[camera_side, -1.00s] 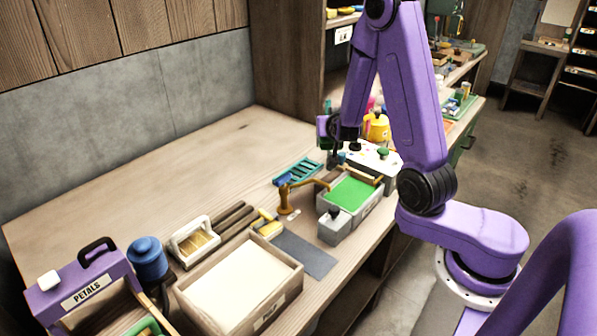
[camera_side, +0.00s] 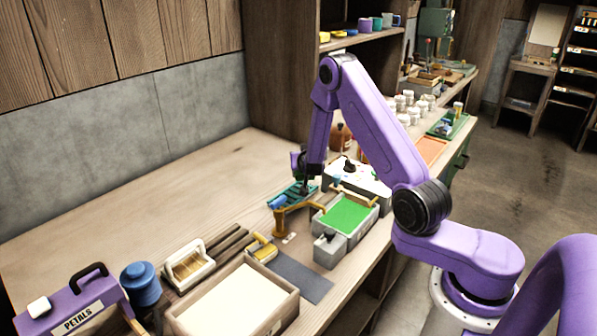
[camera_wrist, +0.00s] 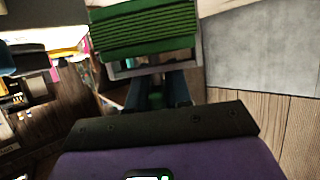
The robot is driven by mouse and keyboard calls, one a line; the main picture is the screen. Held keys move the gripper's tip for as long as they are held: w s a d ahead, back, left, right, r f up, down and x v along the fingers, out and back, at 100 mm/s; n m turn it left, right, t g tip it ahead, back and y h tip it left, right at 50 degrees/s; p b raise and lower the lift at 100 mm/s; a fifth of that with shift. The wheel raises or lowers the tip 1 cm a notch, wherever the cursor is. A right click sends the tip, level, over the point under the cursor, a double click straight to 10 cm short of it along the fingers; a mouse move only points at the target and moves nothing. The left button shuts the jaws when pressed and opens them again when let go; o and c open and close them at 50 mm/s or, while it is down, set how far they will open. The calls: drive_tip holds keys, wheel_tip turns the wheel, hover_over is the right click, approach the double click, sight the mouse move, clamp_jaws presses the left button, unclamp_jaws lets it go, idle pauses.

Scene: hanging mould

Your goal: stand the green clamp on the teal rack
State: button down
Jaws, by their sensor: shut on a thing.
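The teal rack (camera_side: 298,187) lies on the bench behind the ochre bent arm, with a blue piece at its left end. My gripper (camera_side: 304,189) is low over the rack; the gap between them is too small to tell. In the wrist view my gripper (camera_wrist: 161,82) is shut, with its dark fingers close together. The green clamp (camera_wrist: 150,28) shows as a ribbed dark green block with a grey edge, just beyond the fingers, and appears held. In the side view I cannot make out the clamp, so whether it touches the rack is hidden.
An ochre bent arm (camera_side: 280,222) stands right in front of the rack. A grey tray with a green surface (camera_side: 346,214) is to its right, and a white box (camera_side: 360,178) behind that. The bench (camera_side: 150,190) at left is largely clear.

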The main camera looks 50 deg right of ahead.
drive_tip(key=w+f, duration=0.1)
drive_tip(key=w+d+f, duration=0.1)
drive_tip(key=w+f, duration=0.1)
drive_tip(key=shift+f, duration=1.85)
drive_tip(key=shift+f, duration=0.1)
drive_tip(key=c, duration=1)
unclamp_jaws()
drive_tip(key=shift+c, duration=0.2)
drive_tip(key=shift+s+a, duration=0.1)
drive_tip(key=shift+s, duration=0.05)
drive_tip(key=shift+v, duration=1.2)
wheel_tip(320, 180, up, 7)
drive_tip(key=shift+r, duration=0.15)
drive_tip(key=shift+a, duration=0.1)
